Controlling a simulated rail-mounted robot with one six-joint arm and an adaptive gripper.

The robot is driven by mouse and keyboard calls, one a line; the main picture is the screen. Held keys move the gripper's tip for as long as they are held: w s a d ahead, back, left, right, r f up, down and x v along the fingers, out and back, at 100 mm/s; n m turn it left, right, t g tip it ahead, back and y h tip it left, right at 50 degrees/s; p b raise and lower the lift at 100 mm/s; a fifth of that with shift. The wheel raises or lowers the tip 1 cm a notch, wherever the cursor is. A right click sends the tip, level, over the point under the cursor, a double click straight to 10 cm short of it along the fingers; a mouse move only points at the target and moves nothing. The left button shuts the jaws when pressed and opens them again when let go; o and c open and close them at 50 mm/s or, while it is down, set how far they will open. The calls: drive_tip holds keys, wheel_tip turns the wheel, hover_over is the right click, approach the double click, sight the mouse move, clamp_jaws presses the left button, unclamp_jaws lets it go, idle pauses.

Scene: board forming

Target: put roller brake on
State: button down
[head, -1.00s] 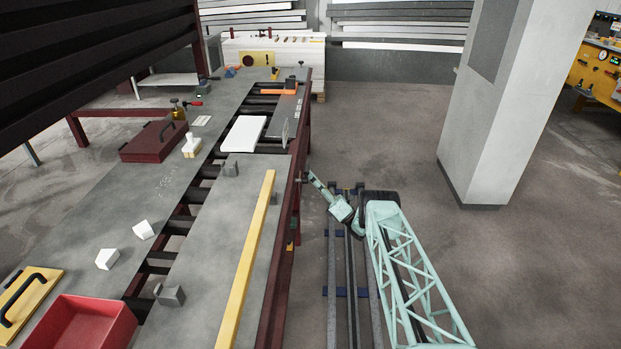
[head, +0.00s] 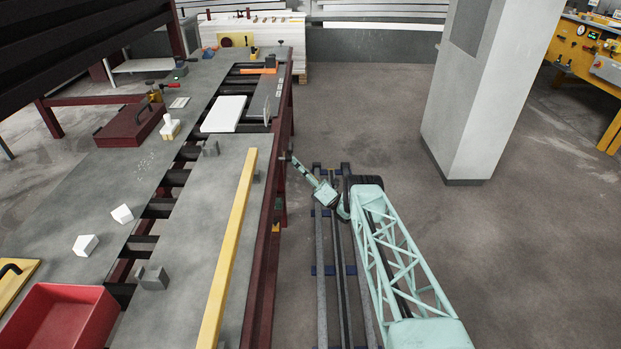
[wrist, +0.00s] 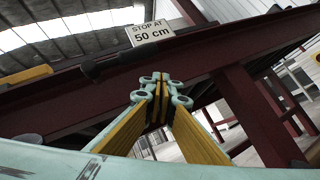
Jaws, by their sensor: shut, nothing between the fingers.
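No part in view can be named for certain as the roller brake. Dark rollers (head: 171,178) run across the gap in the long workbench. My gripper (head: 294,159) is beside the bench's right-hand side, at the end of my pale green arm. In the wrist view my gripper (wrist: 162,80) has its yellow-padded fingers together with nothing between them. It is in front of a dark red bench beam (wrist: 215,52).
A long yellow strip (head: 233,235) lies along the bench. A white board (head: 224,114), dark red case (head: 130,127) and red bin (head: 62,313) are also there. A grey pillar (head: 481,95) stands right. The floor between bench and pillar is mostly clear, with rails (head: 321,255).

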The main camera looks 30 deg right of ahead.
drive_tip(key=s+d+f, duration=0.3)
drive_tip(key=d+f, duration=0.3)
drive_tip(key=shift+s+f, duration=0.25)
drive_tip(key=shift+f, duration=0.15)
idle(0.4)
drive_tip(key=shift+d, duration=0.1)
idle(0.7)
